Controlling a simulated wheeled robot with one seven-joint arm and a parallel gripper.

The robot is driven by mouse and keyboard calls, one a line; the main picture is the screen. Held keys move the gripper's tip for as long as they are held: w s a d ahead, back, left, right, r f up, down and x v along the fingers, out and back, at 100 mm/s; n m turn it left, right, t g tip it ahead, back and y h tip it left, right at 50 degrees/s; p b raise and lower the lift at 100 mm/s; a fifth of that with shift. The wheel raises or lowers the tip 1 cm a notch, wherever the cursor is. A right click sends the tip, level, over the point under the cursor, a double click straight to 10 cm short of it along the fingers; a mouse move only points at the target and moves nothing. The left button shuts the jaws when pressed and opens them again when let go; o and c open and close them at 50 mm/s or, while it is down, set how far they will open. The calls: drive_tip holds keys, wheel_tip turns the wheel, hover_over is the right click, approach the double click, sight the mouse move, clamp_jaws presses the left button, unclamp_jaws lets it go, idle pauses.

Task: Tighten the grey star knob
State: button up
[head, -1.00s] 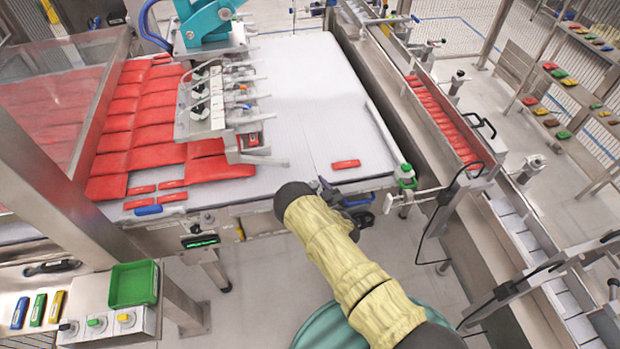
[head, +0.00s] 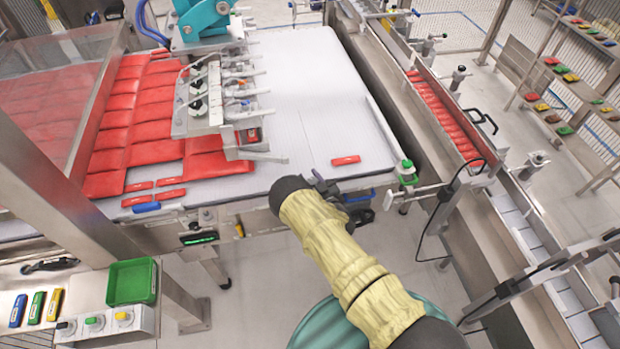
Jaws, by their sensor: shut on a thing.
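My gripper (head: 345,196) is at the front edge of the white conveyor bed (head: 310,110), near its right corner. My yellow-sleeved arm reaches up to it from the lower right, and the black wrist covers much of it. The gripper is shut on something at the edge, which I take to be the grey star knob. The knob itself is hidden by the wrist and hand, so its shape and angle cannot be made out.
A red packet (head: 345,160) lies on the bed just beyond my gripper. The picker head (head: 215,100) is farther back on the left, beside rows of red pouches (head: 150,120). A green tray (head: 131,282) is at lower left.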

drive_tip(key=shift+m+t+h, duration=0.3)
drive_tip(key=shift+m+h, duration=0.1)
drive_tip(key=shift+h, duration=0.2)
drive_tip(key=m+h+b, duration=0.1)
drive_tip(key=m+t+h+b, duration=0.1)
drive_tip(key=h, duration=0.1)
drive_tip(key=m+h+b, duration=0.1)
drive_tip(key=shift+w+d+f+t+b, duration=0.1)
drive_tip(key=shift+d+f+t+b, duration=0.1)
drive_tip(key=shift+d+t+b, duration=0.15)
drive_tip(key=shift+d+r+m+t+h+b, duration=0.15)
drive_tip(key=shift+m+h+b, duration=0.35)
drive_tip(key=shift+h, duration=0.35)
drive_tip(key=shift+a+m+t+h+b, duration=0.1)
drive_tip(key=shift+m+h+b, duration=0.4)
drive_tip(key=shift+h, duration=0.35)
drive_tip(key=o, duration=1)
drive_tip(key=shift+c, duration=0.2)
